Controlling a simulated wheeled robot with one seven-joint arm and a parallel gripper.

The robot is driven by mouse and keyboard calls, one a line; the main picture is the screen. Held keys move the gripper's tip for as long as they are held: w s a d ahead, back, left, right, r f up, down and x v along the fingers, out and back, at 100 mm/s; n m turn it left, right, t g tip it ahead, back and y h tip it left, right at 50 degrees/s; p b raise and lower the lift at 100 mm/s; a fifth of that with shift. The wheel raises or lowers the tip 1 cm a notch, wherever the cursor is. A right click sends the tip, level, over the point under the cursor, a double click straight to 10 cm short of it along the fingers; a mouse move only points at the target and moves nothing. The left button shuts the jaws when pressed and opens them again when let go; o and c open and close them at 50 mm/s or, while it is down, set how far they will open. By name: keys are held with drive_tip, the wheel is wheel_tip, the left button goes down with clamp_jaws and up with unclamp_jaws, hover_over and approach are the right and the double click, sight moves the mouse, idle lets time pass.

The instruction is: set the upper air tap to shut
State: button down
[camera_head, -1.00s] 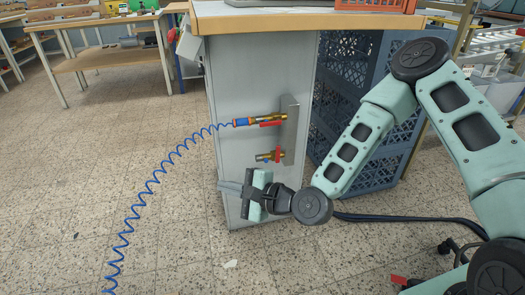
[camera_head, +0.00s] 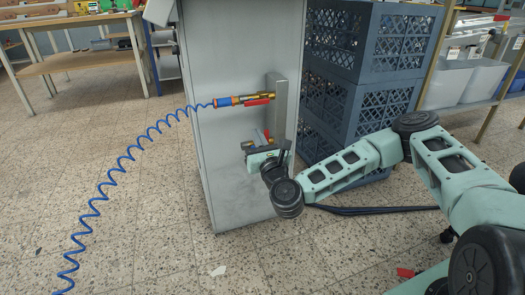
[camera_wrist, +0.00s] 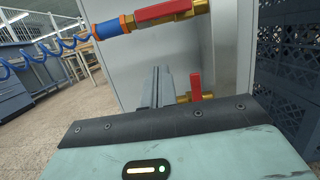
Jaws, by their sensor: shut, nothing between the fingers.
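The upper air tap (camera_head: 258,98) is brass with a red lever lying along its body. It sits on the side of the grey cabinet and has a blue coiled hose on its left end. It also shows at the top of the wrist view (camera_wrist: 165,12). The lower tap (camera_head: 267,135), also brass and red, is partly hidden behind my gripper; its red lever shows in the wrist view (camera_wrist: 196,84), right of my fingers. My gripper (camera_head: 247,146) is shut and empty, below the upper tap and beside the lower one. Whether it touches the lower tap I cannot tell.
The grey cabinet (camera_head: 235,170) stands behind the taps, with a metal bracket (camera_head: 277,105) at their right. Blue crates (camera_head: 345,95) are stacked to the right. The blue coiled hose (camera_head: 118,170) hangs to the floor at left. The floor in front is open.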

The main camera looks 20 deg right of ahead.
sight(256, 102)
drive_tip(key=shift+w+r+b, duration=0.3)
drive_tip(key=shift+w+r, duration=0.25)
drive_tip(key=shift+r, duration=0.25)
drive_tip(key=shift+w+r+b, duration=0.25)
drive_tip(key=shift+w+r, duration=0.35)
drive_tip(key=shift+r, duration=0.2)
drive_tip(key=shift+w+r+b, duration=0.3)
drive_tip(key=shift+w+r, duration=0.25)
drive_tip(key=shift+r, duration=0.25)
